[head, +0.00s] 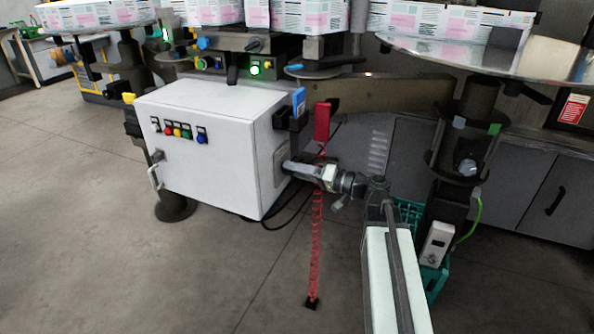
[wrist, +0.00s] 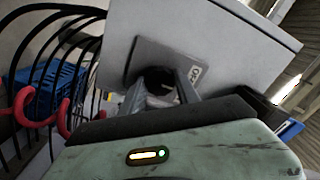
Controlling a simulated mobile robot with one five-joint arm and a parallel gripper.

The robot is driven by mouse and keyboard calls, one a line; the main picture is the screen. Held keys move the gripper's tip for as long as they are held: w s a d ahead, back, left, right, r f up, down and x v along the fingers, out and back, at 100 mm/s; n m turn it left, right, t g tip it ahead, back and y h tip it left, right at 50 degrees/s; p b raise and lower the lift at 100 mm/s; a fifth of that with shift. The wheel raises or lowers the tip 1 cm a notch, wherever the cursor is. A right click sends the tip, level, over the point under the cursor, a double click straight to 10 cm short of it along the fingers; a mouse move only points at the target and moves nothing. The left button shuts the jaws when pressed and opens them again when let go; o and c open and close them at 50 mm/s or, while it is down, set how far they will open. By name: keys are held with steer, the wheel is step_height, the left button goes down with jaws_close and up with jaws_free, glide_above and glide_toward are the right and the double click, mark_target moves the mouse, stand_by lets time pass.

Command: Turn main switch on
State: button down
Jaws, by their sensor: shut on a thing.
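The main switch sits on a grey plate (head: 280,167) on the right side of the white control box (head: 208,150). My gripper (head: 290,167) reaches in from the right and meets the plate. In the wrist view, the dark round switch knob (wrist: 157,77) is on the plate beside a small label. My gripper (wrist: 164,88) is shut on the knob there. The fingers hide part of the knob, and I cannot tell which way it is turned.
A red holder (head: 321,122) with a coiled red cord (head: 316,240) stands just right of the box. A teal crate (head: 408,212) is on the floor at the right. Black cables (wrist: 50,60) hang at the left of the wrist view. Open floor lies left and in front.

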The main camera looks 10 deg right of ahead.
steer(key=shift+a+m, duration=0.15)
steer(key=shift+m, duration=4.35)
steer(key=c, duration=0.9)
jaws_free()
steer(key=v, duration=0.8)
